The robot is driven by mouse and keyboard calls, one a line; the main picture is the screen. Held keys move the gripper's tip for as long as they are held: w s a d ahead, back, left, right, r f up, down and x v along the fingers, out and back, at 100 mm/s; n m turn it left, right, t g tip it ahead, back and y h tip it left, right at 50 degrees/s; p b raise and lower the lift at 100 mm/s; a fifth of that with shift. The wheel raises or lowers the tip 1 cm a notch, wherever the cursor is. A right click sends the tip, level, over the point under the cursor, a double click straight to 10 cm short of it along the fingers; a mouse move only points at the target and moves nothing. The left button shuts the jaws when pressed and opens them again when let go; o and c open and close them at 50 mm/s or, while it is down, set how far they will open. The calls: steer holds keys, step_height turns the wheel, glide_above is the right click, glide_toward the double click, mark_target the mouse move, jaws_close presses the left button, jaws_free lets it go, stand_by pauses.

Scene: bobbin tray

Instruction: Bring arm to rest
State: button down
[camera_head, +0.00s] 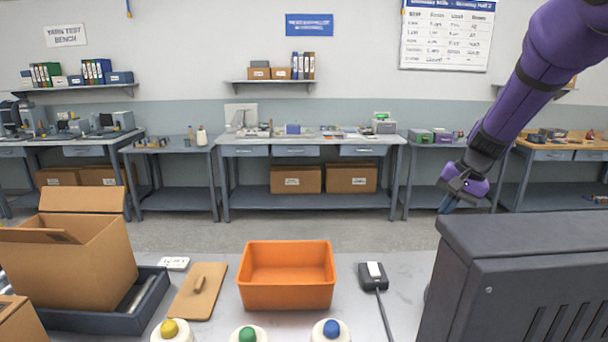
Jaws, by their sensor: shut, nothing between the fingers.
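My purple arm reaches in from the upper right, and its end hangs above the far right part of the near table. My gripper (449,204) points down behind the dark grey slatted box, in the air and apart from the orange bin. Its fingers look small and close together, with nothing seen between them. The orange bin (287,297) stands empty in the middle of the near table. Three white bobbins or bottles with a yellow top (170,328), a green top (248,334) and a blue top (332,328) stand at the bottom edge, partly cut off.
A dark slatted box (530,285) fills the lower right. A small black device with a white switch (374,275) and cable lies right of the bin. A wooden board with a handle (199,291) and an open cardboard box (75,260) in a dark tray (90,322) are left.

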steer(key=s+r, duration=0.4)
steer(key=s, duration=0.1)
steer(key=s+d+r+n+t, duration=0.1)
steer(key=s+r, duration=0.3)
steer(key=s, duration=0.2)
steer(key=s+d+r+n+t, duration=0.1)
steer(key=s+r, duration=0.3)
steer(key=s, duration=0.2)
steer(key=shift+s, duration=0.15)
steer(key=s, duration=0.2)
steer(key=s+a+n+h, duration=0.1)
steer(key=s, duration=0.1)
steer(key=s+a+r+n, duration=0.1)
steer(key=s, duration=0.1)
steer(key=shift+s+a+t, duration=0.25)
steer(key=shift+t, duration=0.05)
steer(key=s, duration=0.2)
steer(key=s+a+f+n+h, duration=0.1)
steer(key=s, duration=0.1)
steer(key=s+a+n+t+h, duration=0.1)
steer(key=s, duration=0.1)
steer(key=shift+s+a+f, duration=0.1)
steer(key=shift+f, duration=0.05)
steer(key=shift+s+a+f+n+h, duration=0.1)
steer(key=shift+s+f+n+h, duration=0.1)
steer(key=shift+s+n+h, duration=0.15)
